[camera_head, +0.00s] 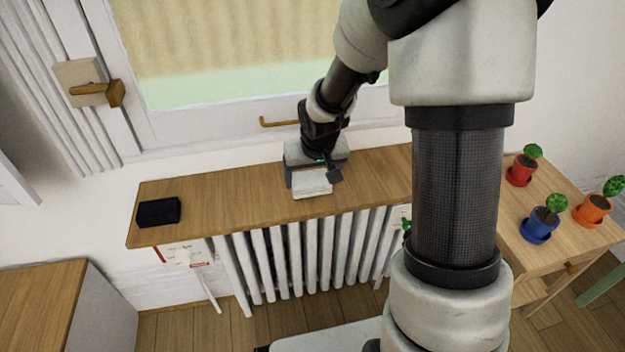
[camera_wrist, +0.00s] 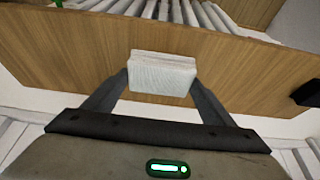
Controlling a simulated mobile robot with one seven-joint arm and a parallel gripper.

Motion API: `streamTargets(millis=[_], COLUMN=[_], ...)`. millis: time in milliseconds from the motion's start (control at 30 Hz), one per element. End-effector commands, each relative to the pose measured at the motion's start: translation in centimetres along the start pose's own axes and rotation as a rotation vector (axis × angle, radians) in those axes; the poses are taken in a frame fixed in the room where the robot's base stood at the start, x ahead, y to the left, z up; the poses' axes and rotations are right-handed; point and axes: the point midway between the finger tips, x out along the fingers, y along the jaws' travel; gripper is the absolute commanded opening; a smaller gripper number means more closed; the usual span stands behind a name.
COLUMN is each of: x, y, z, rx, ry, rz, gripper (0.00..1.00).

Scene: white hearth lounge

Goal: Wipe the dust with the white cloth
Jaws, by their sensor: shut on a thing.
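The white cloth (camera_head: 312,183) is a small folded block at the middle of the wooden shelf (camera_head: 230,198) above the radiator. My gripper (camera_head: 313,176) is shut on the cloth, low over the shelf near its front edge. In the wrist view the cloth (camera_wrist: 162,75) sits between the two dark fingers (camera_wrist: 162,90), with the wood surface behind it. I cannot tell whether the cloth touches the wood. No dust can be made out on the visible wood.
A black object (camera_head: 158,212) lies at the shelf's left end; a dark thing (camera_wrist: 307,93) also shows at the right of the wrist view. A side table (camera_head: 570,238) at right holds red (camera_head: 521,172), blue (camera_head: 540,226) and orange (camera_head: 592,209) potted cacti. A white radiator (camera_head: 300,255) stands below the shelf.

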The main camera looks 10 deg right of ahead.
Motion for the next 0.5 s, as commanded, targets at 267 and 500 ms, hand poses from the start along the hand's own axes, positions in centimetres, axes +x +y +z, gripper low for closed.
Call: streamTargets(millis=[267,500], x=[-2.5,-4.0], y=[-0.3,-0.4], z=[-1.8,-2.8], rx=[0.001,0.000], ry=[0.004,0.002], rz=[0.000,0.000], gripper=[0.57,0.57])
